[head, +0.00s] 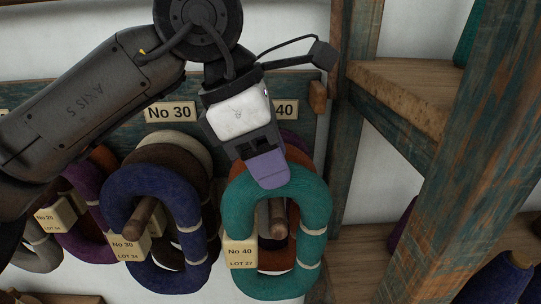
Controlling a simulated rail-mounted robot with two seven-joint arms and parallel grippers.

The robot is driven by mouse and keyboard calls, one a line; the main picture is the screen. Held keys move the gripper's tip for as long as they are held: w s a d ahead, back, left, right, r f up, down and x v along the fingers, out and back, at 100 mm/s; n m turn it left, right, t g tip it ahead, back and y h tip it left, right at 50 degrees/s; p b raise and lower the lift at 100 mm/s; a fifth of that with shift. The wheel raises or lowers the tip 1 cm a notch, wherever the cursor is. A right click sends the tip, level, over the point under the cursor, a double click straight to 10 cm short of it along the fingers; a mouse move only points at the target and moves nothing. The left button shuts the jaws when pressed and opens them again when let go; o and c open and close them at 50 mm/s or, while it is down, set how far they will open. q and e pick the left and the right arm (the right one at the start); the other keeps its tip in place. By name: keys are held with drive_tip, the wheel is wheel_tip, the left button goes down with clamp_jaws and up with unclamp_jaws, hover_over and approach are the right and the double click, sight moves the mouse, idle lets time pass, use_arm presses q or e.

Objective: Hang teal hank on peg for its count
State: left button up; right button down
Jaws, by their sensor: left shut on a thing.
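The teal hank (312,215) hangs upright from my left gripper (269,171), which is shut on its top. Its tag (241,253) reads No 40, LOT 27. The tip of a wooden peg (278,215) shows inside the hank's opening; I cannot tell whether the top of the hank rests on the peg. An orange-brown hank and other hanks show behind the teal one. The No 40 sign (287,110) on the board above is partly covered by my gripper. My right gripper is not in view.
A navy hank (187,205) tagged No 30 hangs close to the left, around its own peg (143,214), under the No 30 sign (170,112). More hanks hang further left. A wooden shelf frame (452,165) stands at the right, with yarn on its lower shelf.

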use_arm(q)
drive_tip(key=shift+w+r, duration=0.1)
drive_tip(key=shift+w, duration=0.45)
drive_tip(key=shift+w+f, duration=0.2)
drive_tip(key=shift+w+a+f, duration=0.1)
drive_tip(key=shift+w+f, duration=0.25)
drive_tip(key=shift+f, duration=0.15)
drive_tip(key=shift+w+f, duration=0.25)
drive_tip(key=shift+f, duration=0.4)
